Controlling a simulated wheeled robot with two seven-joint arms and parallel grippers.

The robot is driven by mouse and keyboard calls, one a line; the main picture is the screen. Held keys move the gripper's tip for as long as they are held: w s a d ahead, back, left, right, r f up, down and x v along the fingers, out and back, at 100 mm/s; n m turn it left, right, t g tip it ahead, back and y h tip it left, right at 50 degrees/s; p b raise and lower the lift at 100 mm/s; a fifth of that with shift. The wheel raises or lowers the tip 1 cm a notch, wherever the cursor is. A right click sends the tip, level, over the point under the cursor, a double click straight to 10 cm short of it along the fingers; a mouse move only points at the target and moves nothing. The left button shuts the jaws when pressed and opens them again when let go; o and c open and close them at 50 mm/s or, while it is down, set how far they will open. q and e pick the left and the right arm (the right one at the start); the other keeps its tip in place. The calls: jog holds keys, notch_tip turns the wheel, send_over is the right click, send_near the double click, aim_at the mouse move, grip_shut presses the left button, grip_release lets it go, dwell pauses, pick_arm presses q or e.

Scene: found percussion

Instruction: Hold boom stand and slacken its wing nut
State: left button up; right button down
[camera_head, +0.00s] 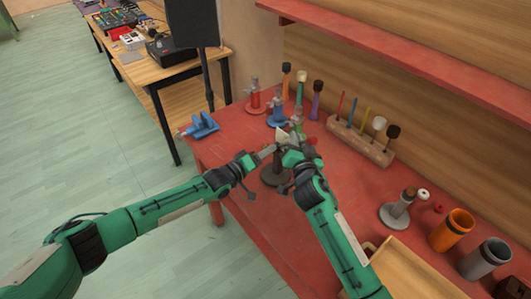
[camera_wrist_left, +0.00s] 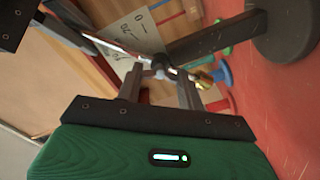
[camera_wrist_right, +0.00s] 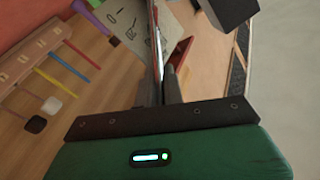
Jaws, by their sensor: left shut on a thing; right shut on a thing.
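The boom stand has a dark round base (camera_head: 273,176) on the red table, with its post upright. In the left wrist view, the base (camera_wrist_left: 290,32) is at the upper right and the dark post (camera_wrist_left: 215,38) runs to a joint (camera_wrist_left: 163,70). My left gripper (camera_head: 268,152) is shut on this joint, between its fingers (camera_wrist_left: 160,76). A small brass-coloured piece (camera_wrist_left: 203,79), perhaps the wing nut, sticks out beside it. My right gripper (camera_head: 288,150) is shut on the thin silver boom rod (camera_wrist_right: 157,42). The wing nut is not clear in the head view.
A pale marked card (camera_wrist_right: 128,28) is close behind the rod. Small stands, a blue clamp (camera_head: 200,126) and upright mallets crowd the back. A mallet rack (camera_head: 358,140), a grey-based stand (camera_head: 395,215) and cups (camera_head: 450,230) are at right. A wooden tray (camera_head: 400,270) lies in front.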

pick_arm(q)
jog(key=shift+s+d+n, duration=0.15)
jog(key=shift+d+n, duration=0.1)
jog(key=shift+n, duration=0.55)
pick_arm(e)
jog(key=shift+a+f, duration=0.15)
jog(key=shift+f, duration=0.1)
jog(key=shift+s, duration=0.1)
pick_arm(q)
jog(key=o, duration=1)
jog(key=shift+a, duration=0.25)
jog(key=v, duration=1.2)
